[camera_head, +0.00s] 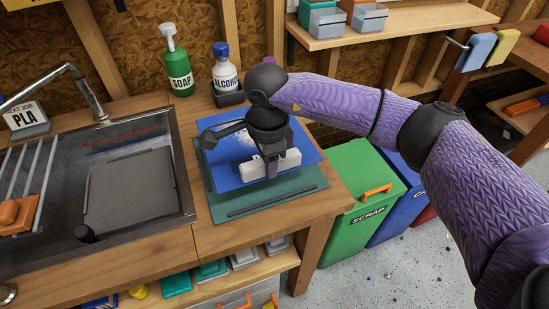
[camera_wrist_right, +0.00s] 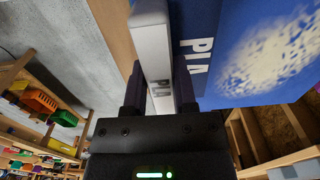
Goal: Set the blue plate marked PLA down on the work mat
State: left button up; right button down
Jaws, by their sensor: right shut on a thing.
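The blue plate (camera_head: 228,174) has a pale speckled patch and a white grip tab (camera_head: 292,160) along its edge. In the right wrist view the blue plate (camera_wrist_right: 215,30) reads PLA, and its white tab (camera_wrist_right: 151,50) lies between the fingers. My right gripper (camera_head: 269,167) is shut on this tab, reaching down from above. The plate is over the green work mat (camera_head: 312,180), covering most of it. I cannot tell whether the plate touches the mat. My left gripper is not in view.
Green soap (camera_head: 178,68) and white alcohol (camera_head: 225,75) bottles stand behind the mat. A green scrap bin (camera_head: 355,215) stands beyond the bench's right edge.

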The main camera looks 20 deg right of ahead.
aim_at(268, 192)
jog(key=shift+w+a+f, duration=0.1)
jog(key=shift+a, duration=0.1)
notch_tip(268, 192, down, 5)
jog(key=b, duration=0.4)
jog(key=shift+f, duration=0.25)
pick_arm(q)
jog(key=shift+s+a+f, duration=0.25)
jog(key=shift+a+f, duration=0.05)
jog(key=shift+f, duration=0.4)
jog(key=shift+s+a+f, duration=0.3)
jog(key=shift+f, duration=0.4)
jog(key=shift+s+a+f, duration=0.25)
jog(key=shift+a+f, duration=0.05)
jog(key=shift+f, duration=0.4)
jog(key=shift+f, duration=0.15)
